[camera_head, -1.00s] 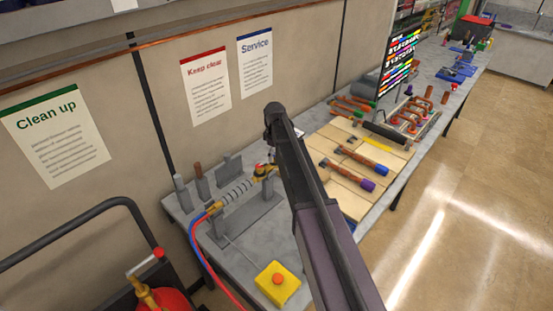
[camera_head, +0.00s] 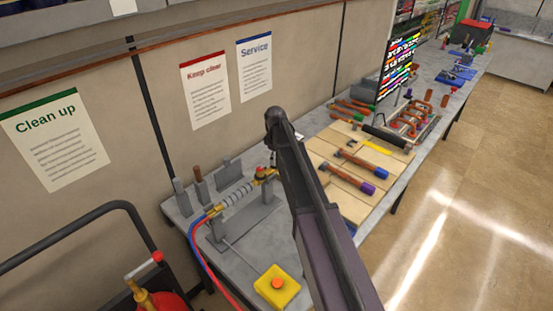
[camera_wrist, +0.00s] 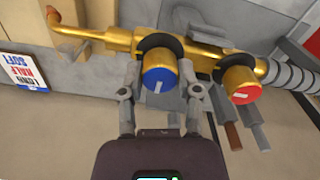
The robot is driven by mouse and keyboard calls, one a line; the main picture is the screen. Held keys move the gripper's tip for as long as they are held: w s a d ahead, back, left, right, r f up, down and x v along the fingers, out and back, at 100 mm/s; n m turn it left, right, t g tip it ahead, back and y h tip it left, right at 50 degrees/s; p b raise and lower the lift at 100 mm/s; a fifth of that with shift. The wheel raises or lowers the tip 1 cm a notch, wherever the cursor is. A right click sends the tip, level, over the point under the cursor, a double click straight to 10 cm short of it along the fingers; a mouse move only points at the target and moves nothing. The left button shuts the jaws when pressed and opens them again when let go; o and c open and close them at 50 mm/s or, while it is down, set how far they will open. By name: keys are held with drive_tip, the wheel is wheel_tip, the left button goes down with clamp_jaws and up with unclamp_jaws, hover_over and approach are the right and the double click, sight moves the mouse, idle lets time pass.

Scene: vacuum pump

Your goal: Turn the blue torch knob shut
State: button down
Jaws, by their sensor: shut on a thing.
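The brass torch (camera_wrist: 110,38) lies across the top of the wrist view, with its bent tip at the left. The blue knob (camera_wrist: 158,75), with a white mark on its face, sits on the torch body. My gripper (camera_wrist: 160,72) has one finger on each side of the blue knob and is shut on it. The red knob (camera_wrist: 241,85) sits to the right, outside the fingers. In the head view the torch (camera_head: 214,208) rests on a grey stand; my arm hides the gripper and the blue knob there.
A yellow box with an orange button (camera_head: 277,287) stands at the bench's front edge. Blue and red hoses (camera_head: 205,262) hang from the torch's rear. Grey upright pieces stand behind the torch. A wooden board (camera_head: 345,195) with tools lies right of my arm.

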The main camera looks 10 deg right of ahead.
drive_tip(key=shift+a, duration=0.3)
drive_tip(key=shift+m, duration=0.4)
drive_tip(key=m, duration=0.2)
drive_tip(key=shift+m, duration=0.3)
drive_tip(key=m, duration=0.5)
drive_tip(key=shift+s, duration=0.1)
drive_tip(key=m, duration=0.9)
drive_tip(key=shift+m, duration=0.3)
drive_tip(key=shift+c, duration=1.5)
unclamp_jaws()
